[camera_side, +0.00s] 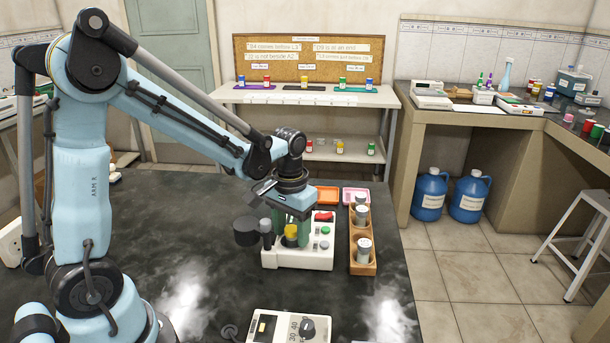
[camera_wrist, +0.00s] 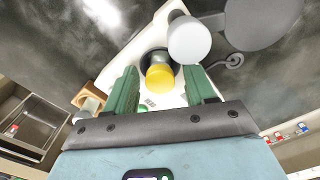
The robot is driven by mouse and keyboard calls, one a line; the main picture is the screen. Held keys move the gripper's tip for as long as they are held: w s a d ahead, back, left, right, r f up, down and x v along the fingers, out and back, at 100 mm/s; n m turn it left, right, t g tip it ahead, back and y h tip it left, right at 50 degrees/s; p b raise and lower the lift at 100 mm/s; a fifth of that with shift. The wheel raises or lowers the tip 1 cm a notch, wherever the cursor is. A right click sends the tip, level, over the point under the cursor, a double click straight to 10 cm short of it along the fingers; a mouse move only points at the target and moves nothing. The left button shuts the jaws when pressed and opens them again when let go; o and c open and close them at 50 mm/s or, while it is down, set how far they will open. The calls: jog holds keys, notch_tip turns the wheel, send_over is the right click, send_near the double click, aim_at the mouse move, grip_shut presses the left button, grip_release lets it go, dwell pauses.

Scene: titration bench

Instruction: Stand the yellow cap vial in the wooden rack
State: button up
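The yellow cap vial (camera_side: 291,231) stands upright in a white bench unit (camera_side: 318,261); its lower part is hidden. My gripper (camera_side: 290,241) points down over it, its green fingers on either side of the vial. In the wrist view, the yellow cap (camera_wrist: 160,78) sits between the fingers of my gripper (camera_wrist: 162,72), which are open with a gap on both sides. The wooden rack (camera_side: 364,270) is right of the unit and holds grey-white topped vials. A corner of the rack (camera_wrist: 91,99) shows at left in the wrist view.
A dark round part (camera_side: 246,231) rises at the unit's left. A pale round-topped piece (camera_wrist: 189,40) stands close to the yellow cap. Orange (camera_side: 327,195) and pink (camera_side: 355,194) trays lie behind. A meter (camera_side: 290,327) stands in front. The black bench at left is clear.

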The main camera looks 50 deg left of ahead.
aim_at(294, 228)
jog(key=c, duration=0.7)
jog(key=shift+r, duration=2.05)
jog(key=shift+c, duration=0.2)
jog(key=shift+w, duration=0.2)
jog(key=w+d+r+m, duration=0.1)
jog(key=w+d, duration=0.3)
jog(key=w, duration=0.3)
jog(key=w+d+r+m, duration=0.1)
jog(key=w+d, duration=0.2)
jog(key=w, duration=0.3)
jog(key=shift+w+d+f, duration=0.1)
jog(key=shift+w+f, duration=0.05)
jog(key=shift+f, duration=1.05)
jog(key=shift+w+d+f, duration=0.1)
jog(key=shift+w+f, duration=0.05)
jog(key=shift+f, duration=1)
